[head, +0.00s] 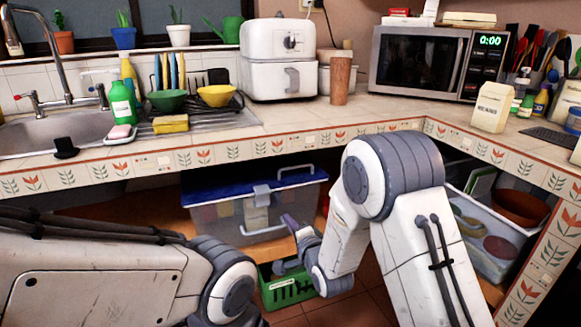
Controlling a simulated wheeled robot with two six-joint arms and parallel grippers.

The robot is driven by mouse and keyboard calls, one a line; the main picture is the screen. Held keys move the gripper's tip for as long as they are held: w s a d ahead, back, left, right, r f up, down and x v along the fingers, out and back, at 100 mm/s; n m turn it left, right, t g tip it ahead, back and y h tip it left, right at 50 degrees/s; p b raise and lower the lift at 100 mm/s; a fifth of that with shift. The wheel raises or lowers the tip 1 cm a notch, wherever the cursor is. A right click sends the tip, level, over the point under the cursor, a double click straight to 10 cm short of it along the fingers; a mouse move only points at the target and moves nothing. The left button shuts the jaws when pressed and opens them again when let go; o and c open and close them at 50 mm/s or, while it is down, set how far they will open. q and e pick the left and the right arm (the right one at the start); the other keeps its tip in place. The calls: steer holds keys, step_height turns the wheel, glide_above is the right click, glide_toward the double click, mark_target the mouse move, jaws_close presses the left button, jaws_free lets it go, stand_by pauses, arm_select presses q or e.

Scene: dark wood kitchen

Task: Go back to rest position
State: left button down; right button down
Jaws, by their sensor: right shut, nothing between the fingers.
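My right arm bends at a large white and grey joint in front of the counter. My right gripper (291,224) is small in the head view, below the counter edge and in front of the blue-lidded storage box. Its fingers are shut with nothing between them. Part of it is hard to make out against the box. My left arm comes in low from the left, and its gripper is out of view.
A tiled counter (330,131) runs across with a sink (45,130), air fryer (277,60) and microwave (420,62). Below it are a blue-lidded box (230,222), a green crate (283,292) and a white bin (488,262), close to my right arm.

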steer(key=s+d+r+n+g+h, duration=0.15)
steer(key=s+n+g, duration=0.7)
steer(key=s, duration=1.05)
steer(key=s+d+r+n+g+h, duration=0.1)
steer(key=s+d+n+g+h, duration=0.35)
steer(key=s+n, duration=1.05)
steer(key=s+a+r+m+g+p, duration=0.1)
steer(key=s+r+m+p, duration=0.1)
steer(key=r+p, duration=1.3)
steer(key=s+a+r+m+g+y+p, duration=0.1)
steer(key=s+r+m+p, duration=0.1)
steer(key=r+p, duration=1.4)
steer(key=shift+s+r, duration=0.25)
steer(key=shift+s, duration=0.15)
